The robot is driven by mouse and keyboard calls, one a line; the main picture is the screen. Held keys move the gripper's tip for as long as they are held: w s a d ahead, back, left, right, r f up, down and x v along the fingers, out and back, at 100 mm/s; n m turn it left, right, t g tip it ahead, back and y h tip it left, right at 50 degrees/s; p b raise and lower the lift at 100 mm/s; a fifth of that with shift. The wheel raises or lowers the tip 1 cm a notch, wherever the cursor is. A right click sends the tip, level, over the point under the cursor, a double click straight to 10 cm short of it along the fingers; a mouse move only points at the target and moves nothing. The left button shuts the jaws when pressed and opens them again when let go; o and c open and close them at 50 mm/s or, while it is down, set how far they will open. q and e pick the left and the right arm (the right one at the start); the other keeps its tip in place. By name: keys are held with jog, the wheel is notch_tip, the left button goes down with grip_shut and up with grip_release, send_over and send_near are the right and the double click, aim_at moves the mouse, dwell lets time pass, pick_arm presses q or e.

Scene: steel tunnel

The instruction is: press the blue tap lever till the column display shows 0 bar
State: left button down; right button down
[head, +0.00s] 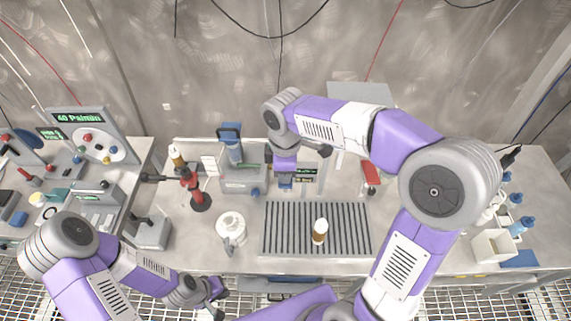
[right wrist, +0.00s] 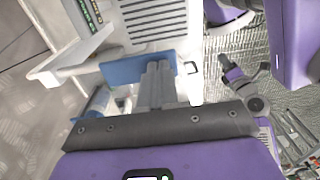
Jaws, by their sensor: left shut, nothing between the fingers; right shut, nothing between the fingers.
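The blue tap lever (right wrist: 122,71) shows in the right wrist view as a flat blue bar. The closed fingers of my right gripper (right wrist: 158,75) lie over it; I cannot tell whether they touch or press it. In the head view my right gripper (head: 285,181) points down behind the slatted tray, with a little blue at its tips. The column display (head: 305,174) is beside it with green characters too small to read; green characters also show on the display in the right wrist view (right wrist: 90,12). My left gripper (head: 217,293) is shut and empty at the front left.
A slatted tray (head: 270,242) holds an amber bottle with a white cap (head: 320,231). A white jug (head: 231,229) stands left of it. A red and black tool (head: 195,186) and a blue-topped device (head: 231,145) stand behind. A left-hand bench has another display (head: 79,117).

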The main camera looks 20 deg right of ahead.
jog(key=shift+r, duration=0.1)
jog(key=shift+r+p, duration=0.7)
jog(key=shift+p, duration=0.1)
jog(key=shift+w+d+r+p, duration=0.1)
jog(key=shift+r+p, duration=0.5)
jog(key=r+p, duration=0.3)
jog(key=shift+w+d+r, duration=0.1)
jog(key=shift+w+r, duration=0.15)
jog(key=shift+w, duration=0.05)
notch_tip(320, 180, up, 9)
jog(key=w, duration=0.2)
jog(key=shift+d, duration=0.4)
dwell(0.3)
